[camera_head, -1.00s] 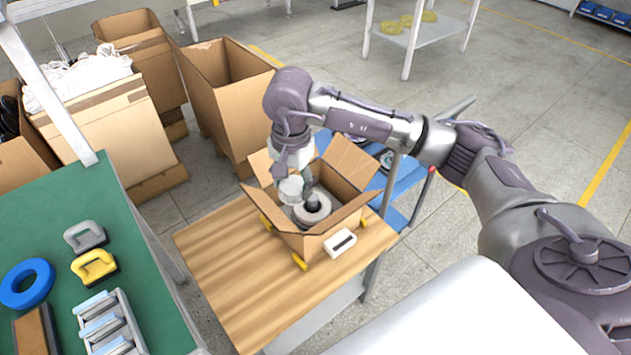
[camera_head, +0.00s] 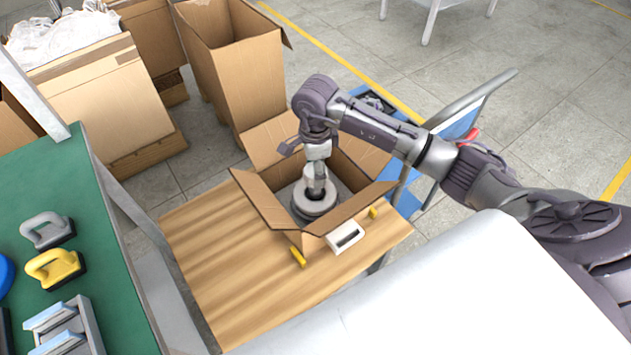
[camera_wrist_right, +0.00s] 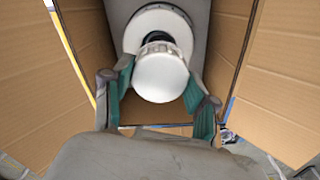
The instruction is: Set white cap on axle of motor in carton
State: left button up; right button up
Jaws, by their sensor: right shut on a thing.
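The open carton (camera_head: 268,205) stands on a wooden-topped table. The round grey motor (camera_head: 308,209) lies inside it, and its pale disc also shows in the right wrist view (camera_wrist_right: 150,20). My right gripper (camera_head: 317,172) reaches down into the carton over the motor. Its green-padded fingers (camera_wrist_right: 158,82) are shut on the round white cap (camera_wrist_right: 160,72). A dark ring shows between cap and motor. I cannot tell whether the cap touches the axle. My left gripper is not in view.
The carton's flaps stand open around my right wrist. A white block (camera_head: 345,235) and yellow clips (camera_head: 298,257) are by the carton's near side. The wooden table (camera_head: 220,270) is bare at the left. A green bench (camera_head: 30,185) with yellow and grey handled tools stands left.

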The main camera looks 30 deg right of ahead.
jog(key=shift+f+b, duration=0.95)
jog(key=shift+f, duration=0.75)
jog(key=shift+f, duration=0.1)
jog(key=o, duration=0.8)
jog(key=shift+o, duration=0.2)
notch_tip(320, 180, up, 12)
jog(key=p, duration=0.7)
jog(key=shift+r+p, duration=0.2)
jog(key=shift+p, duration=0.15)
jog(key=shift+f, duration=0.1)
